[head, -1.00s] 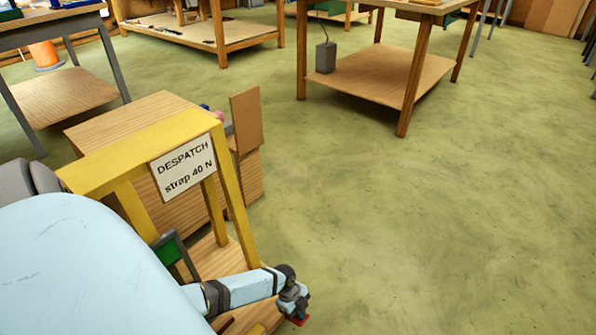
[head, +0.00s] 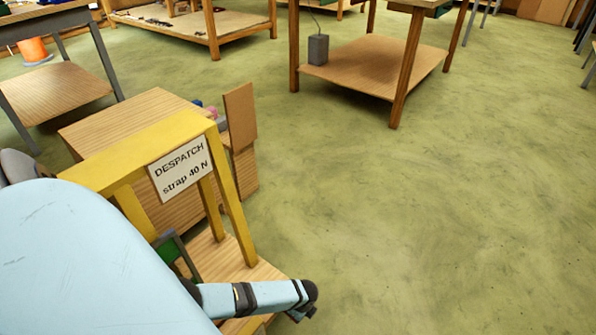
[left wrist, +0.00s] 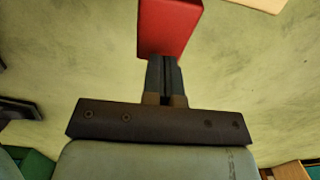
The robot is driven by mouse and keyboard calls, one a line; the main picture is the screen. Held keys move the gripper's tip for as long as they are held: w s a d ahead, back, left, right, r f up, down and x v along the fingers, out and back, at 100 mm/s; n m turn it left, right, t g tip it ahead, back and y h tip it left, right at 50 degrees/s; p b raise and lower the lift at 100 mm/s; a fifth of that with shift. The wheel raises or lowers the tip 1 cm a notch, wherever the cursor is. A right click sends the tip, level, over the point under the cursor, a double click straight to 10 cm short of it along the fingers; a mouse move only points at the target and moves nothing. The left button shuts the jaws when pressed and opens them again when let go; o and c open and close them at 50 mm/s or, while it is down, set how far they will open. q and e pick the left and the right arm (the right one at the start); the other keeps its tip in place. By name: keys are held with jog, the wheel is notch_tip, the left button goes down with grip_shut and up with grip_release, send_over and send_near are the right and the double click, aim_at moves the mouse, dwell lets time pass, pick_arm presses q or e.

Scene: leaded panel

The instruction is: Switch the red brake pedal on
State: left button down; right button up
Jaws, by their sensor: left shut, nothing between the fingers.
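The red brake pedal (left wrist: 168,27) shows as a plain red block at the top middle of the left wrist view. My left gripper (left wrist: 165,62) is shut and empty. Its fingertips point at the pedal's near edge and overlap it in the picture; I cannot tell whether they touch. In the head view my left arm reaches in from the lower left, and its wrist end is beside the yellow despatch frame, low over the floor. The pedal cannot be seen there. My right gripper is in neither view.
The yellow frame (head: 233,200) with a despatch sign (head: 180,169) stands close to my left arm, over a wooden base (head: 222,258). A wooden box (head: 130,105) is behind it. A wooden table with a lower shelf (head: 375,66) stands farther back. The green floor (head: 450,220) at right is clear.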

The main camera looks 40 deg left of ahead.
pick_arm(q)
jog(key=shift+w+d+f+y, duration=0.15)
jog(key=shift+f+y, duration=0.25)
jog(key=shift+y, duration=0.2)
jog(key=shift+f, duration=0.35)
jog(key=shift+f, duration=0.1)
jog(key=shift+d+r, duration=0.1)
jog(key=shift+r, duration=0.15)
jog(key=p+v, duration=0.2)
jog(key=shift+p, duration=0.35)
jog(key=d+p+v, duration=0.1)
jog(key=p+v, duration=0.6)
jog(key=v, duration=0.4)
jog(key=shift+r, duration=0.15)
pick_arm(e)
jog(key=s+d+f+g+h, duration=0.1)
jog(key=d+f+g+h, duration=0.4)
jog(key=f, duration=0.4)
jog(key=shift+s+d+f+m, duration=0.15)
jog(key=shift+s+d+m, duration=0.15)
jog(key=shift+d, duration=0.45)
